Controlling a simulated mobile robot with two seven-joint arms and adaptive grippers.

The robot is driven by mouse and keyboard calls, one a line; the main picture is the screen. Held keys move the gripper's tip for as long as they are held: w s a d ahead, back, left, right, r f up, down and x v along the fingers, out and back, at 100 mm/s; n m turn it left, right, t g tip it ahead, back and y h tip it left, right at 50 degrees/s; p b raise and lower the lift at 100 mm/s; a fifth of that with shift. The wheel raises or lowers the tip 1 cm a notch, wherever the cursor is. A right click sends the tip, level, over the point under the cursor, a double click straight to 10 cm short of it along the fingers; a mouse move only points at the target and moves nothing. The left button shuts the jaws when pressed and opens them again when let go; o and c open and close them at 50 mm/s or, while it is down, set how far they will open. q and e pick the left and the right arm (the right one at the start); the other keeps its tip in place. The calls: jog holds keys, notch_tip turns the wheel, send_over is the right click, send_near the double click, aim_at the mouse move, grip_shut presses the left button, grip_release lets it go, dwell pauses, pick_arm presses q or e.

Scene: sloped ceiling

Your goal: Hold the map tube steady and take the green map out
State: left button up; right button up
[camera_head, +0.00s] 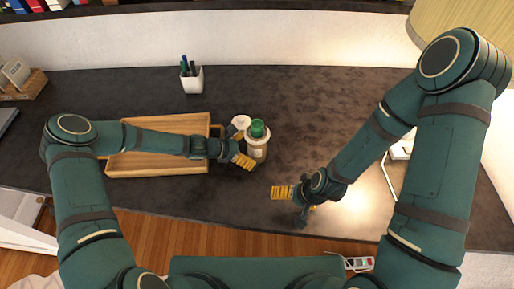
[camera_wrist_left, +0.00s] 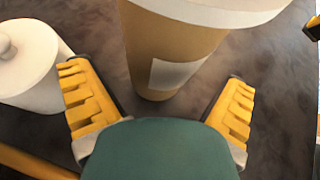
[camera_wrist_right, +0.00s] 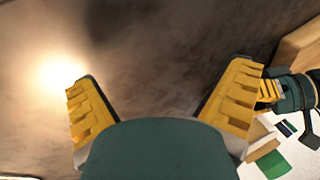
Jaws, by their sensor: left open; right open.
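The map tube (camera_head: 257,151) stands upright on the dark desk, tan with a white rim and a pale label. The rolled green map (camera_head: 258,128) sticks up from its top. My left gripper (camera_head: 246,150) is open at the tube's left side. In the left wrist view, the tube (camera_wrist_left: 170,45) stands between and beyond the open fingers, with a label facing me; its top is out of frame. My right gripper (camera_head: 293,199) is open and empty above the desk, to the right and nearer than the tube. In the right wrist view only bare desk lies between its fingers.
A white lidded jar (camera_wrist_left: 28,65) stands close to the tube's left. A wooden tray (camera_head: 155,171) lies under my left forearm. A pen cup (camera_head: 192,80) stands at the back. A lamp (camera_head: 400,150) stands at the right. The desk centre behind the tube is clear.

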pick_arm(q)
jog(key=shift+b+x, duration=0.35)
jog(key=shift+x, duration=0.6)
pick_arm(e)
jog(key=shift+f, duration=0.6)
pick_arm(q)
jog(key=shift+c, duration=0.3)
